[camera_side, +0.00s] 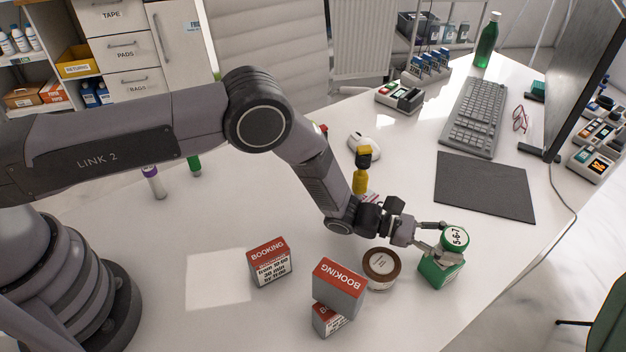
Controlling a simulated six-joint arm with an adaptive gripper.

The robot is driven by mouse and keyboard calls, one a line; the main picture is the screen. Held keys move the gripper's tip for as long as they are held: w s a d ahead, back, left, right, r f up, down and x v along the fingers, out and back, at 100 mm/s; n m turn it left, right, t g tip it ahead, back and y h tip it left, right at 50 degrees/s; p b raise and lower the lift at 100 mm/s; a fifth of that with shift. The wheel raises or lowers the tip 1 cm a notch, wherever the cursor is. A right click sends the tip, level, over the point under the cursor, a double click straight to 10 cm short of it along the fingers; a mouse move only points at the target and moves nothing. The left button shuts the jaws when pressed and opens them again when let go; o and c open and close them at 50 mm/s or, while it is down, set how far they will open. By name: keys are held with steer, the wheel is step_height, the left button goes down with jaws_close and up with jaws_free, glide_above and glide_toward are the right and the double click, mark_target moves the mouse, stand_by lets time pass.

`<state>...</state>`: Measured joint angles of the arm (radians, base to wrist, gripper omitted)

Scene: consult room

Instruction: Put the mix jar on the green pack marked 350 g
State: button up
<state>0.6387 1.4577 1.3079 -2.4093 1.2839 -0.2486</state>
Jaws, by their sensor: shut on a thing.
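A green pack (437,273) stands directly below the jar, partly hidden by the jar and fingers. I cannot tell if the jar touches its top, and no "350 g" mark is readable. A second round jar (381,264) with a brown rim and pale label stands left of the pack.
Red and grey booking boxes stand left of the jars, one alone (269,262) and one tilted atop another (338,287). A dark mat (485,186) and keyboard (474,117) lie behind right. The table's front edge is close.

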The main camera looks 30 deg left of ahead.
steer(key=shift+f, duration=0.15)
steer(key=o, duration=1.2)
